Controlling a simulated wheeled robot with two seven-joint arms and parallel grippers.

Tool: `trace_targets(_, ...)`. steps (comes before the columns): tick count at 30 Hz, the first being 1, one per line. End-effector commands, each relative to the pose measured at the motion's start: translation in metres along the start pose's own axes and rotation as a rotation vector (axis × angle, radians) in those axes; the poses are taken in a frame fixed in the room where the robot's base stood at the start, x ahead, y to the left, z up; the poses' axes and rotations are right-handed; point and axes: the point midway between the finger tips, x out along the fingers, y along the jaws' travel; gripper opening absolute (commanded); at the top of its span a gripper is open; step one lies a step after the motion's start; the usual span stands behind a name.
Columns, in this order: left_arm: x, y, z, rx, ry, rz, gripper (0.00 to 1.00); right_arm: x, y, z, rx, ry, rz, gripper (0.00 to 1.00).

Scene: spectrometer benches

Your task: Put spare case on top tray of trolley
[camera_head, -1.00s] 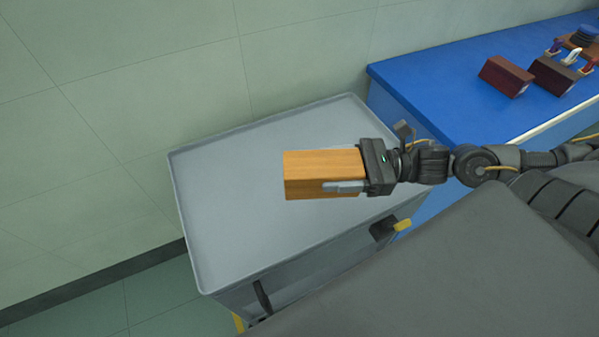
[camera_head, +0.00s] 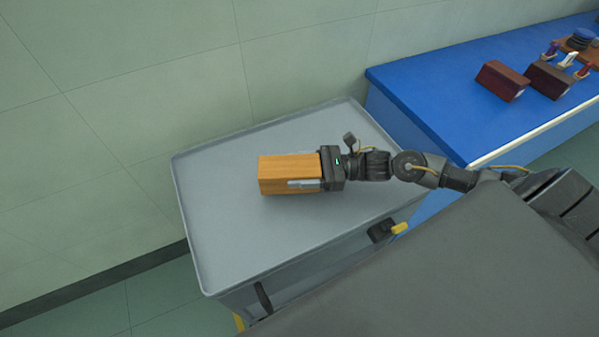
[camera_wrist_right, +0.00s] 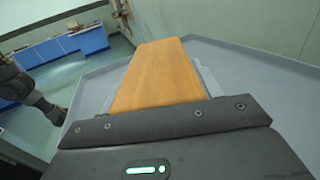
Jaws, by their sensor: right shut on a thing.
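The spare case is an orange-brown wooden box (camera_head: 288,168). My right gripper (camera_head: 305,184) is shut on its right end. The case lies level over the middle of the trolley's grey top tray (camera_head: 215,245). I cannot tell whether its underside touches the tray or is just above it. In the right wrist view the case (camera_wrist_right: 160,75) extends away from the gripper (camera_wrist_right: 165,100), with tray surface on both sides. My left gripper is not in view.
A blue bench (camera_head: 440,95) stands right of the trolley, with dark red (camera_head: 503,80) and brown (camera_head: 550,79) cases on it. A green wall is behind the trolley. The tray has a raised rim and is otherwise clear around the case.

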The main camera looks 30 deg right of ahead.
Motion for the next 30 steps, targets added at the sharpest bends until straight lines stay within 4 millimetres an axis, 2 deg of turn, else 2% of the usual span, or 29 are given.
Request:
trace_targets(1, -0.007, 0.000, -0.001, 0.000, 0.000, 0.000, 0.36, 0.000, 0.001, -0.004, 0.006, 0.000, -0.001, 0.31)
trace_targets(6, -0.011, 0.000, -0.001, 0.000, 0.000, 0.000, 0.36, 0.000, 0.001, -0.019, 0.002, -0.001, 0.000, 0.31)
trace_targets(17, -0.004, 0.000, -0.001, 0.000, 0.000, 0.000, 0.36, 0.000, 0.001, -0.024, 0.000, -0.001, 0.001, 0.31)
trace_targets(18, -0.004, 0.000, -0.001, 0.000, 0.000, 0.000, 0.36, -0.001, 0.001, -0.024, 0.002, 0.001, 0.001, 0.65)
trace_targets(21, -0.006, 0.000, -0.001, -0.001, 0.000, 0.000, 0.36, -0.001, 0.001, -0.023, 0.002, 0.001, 0.001, 0.78)
trace_targets(23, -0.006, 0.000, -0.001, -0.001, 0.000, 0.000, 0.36, -0.001, 0.001, -0.023, 0.002, 0.001, 0.000, 0.85)
trace_targets(30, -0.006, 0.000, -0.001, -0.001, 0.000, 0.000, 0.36, -0.001, 0.001, -0.023, 0.002, 0.001, 0.000, 0.85)
